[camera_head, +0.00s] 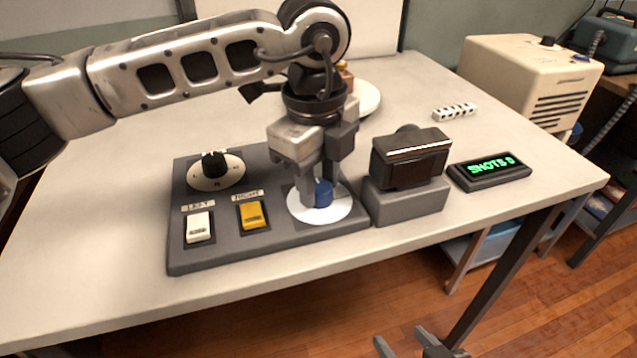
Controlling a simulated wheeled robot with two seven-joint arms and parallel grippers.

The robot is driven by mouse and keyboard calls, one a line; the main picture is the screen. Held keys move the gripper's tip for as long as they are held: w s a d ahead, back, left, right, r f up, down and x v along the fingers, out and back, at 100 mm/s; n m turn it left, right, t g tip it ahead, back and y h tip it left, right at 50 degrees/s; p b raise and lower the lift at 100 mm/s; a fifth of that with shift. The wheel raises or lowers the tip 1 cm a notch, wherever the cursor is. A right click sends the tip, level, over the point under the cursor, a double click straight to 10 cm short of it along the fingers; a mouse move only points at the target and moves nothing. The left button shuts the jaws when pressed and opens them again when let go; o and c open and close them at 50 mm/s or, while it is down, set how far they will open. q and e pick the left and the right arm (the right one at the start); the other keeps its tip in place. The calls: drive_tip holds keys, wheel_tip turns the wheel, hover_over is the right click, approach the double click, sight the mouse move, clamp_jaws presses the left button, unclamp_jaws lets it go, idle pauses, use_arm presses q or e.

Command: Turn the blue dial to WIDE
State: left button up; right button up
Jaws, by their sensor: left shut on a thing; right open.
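The blue dial (322,193) stands on a round white plate (309,213) at the right part of a dark grey control panel (230,263). My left gripper (317,188) points down over it and is shut on it. The fingers hide part of the dial and its plate, and I cannot read a WIDE mark or the dial's setting. My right gripper (425,345) is at the bottom edge, below the table's front edge, open and empty, and partly cut off.
A black dial (214,164), a white switch (199,227) and a yellow switch (252,214) share the panel. Right of it are a dark camera (411,160) on a grey block (407,202) and a green-lit "SHOTS" display (490,168). A cream box (528,80) stands behind. The table's left is clear.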

idle(0.4)
use_arm(q)
drive_tip(key=o, duration=1)
drive_tip(key=r, duration=1.6)
drive_tip(key=shift+s+a+p, duration=0.25)
drive_tip(key=shift+s+p, duration=0.05)
drive_tip(key=shift+s, duration=0.1)
